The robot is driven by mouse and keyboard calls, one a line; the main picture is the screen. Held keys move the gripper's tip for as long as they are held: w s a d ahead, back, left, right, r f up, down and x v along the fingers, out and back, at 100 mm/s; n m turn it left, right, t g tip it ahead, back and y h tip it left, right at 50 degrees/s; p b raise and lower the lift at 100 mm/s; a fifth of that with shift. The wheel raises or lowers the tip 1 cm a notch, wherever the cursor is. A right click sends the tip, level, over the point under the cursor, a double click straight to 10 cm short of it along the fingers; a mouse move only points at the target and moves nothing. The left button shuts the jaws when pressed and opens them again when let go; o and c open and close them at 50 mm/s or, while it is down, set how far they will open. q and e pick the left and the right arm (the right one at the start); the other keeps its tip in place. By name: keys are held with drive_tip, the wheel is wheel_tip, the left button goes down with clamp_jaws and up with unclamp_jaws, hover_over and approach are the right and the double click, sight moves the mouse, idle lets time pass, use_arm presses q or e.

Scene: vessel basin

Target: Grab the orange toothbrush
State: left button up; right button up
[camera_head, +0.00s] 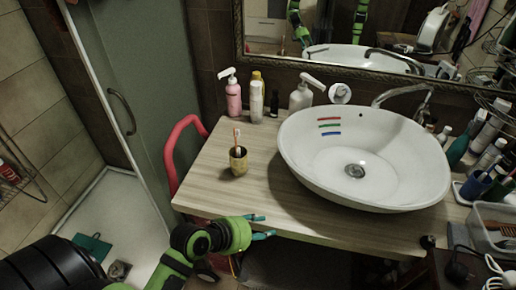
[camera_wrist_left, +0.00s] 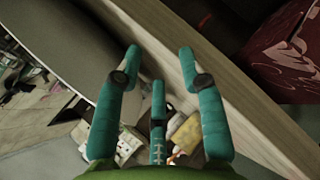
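The orange toothbrush (camera_head: 236,138) stands upright in a small brownish-gold cup (camera_head: 238,161) on the wooden counter, left of the basin. Its lower part is hidden inside the cup. My left gripper (camera_head: 262,227) is at the counter's front edge, in front of and below the cup, apart from it. Its teal fingers are spread and empty; they also show in the left wrist view (camera_wrist_left: 158,65). The toothbrush cannot be made out in the left wrist view. My right gripper is not in view.
The white basin (camera_head: 310,175) takes up the counter's right part. A pink pump bottle (camera_head: 233,97), a yellow-capped bottle (camera_head: 256,100) and a white pump bottle (camera_head: 300,97) stand behind the cup. A red curved rail (camera_head: 170,150) is at the left. Counter around the cup is clear.

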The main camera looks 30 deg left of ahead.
sight(238, 151)
use_arm(q)
drive_tip(key=w+a+r+n+t, duration=0.1)
drive_tip(key=w+a+r+n, duration=0.1)
drive_tip(key=n, duration=0.2)
drive_tip(key=w+a+r+n+t, duration=0.1)
drive_tip(key=w+a+n+t, duration=0.1)
drive_tip(key=w+a+n, duration=0.1)
drive_tip(key=w+a+r+n+t+y, duration=0.1)
drive_tip(key=w+a+r+n+t, duration=0.1)
drive_tip(key=n, duration=0.3)
drive_tip(key=shift+w+a+r, duration=0.2)
drive_tip(key=shift+a+r, duration=0.1)
drive_tip(key=shift+a, duration=0.15)
drive_tip(key=w+a+r+n+t+y, duration=0.2)
drive_tip(key=a+n, duration=0.3)
drive_tip(key=n, duration=0.1)
drive_tip(key=w+a+r+n+t+y, duration=0.1)
drive_tip(key=a+r+n+t+y, duration=0.15)
drive_tip(key=a+n, duration=0.35)
drive_tip(key=w+d+n+p, duration=0.1)
drive_tip(key=w, duration=0.6)
drive_tip(key=shift+d+g, duration=0.15)
drive_tip(key=shift+g, duration=0.3)
clamp_jaws()
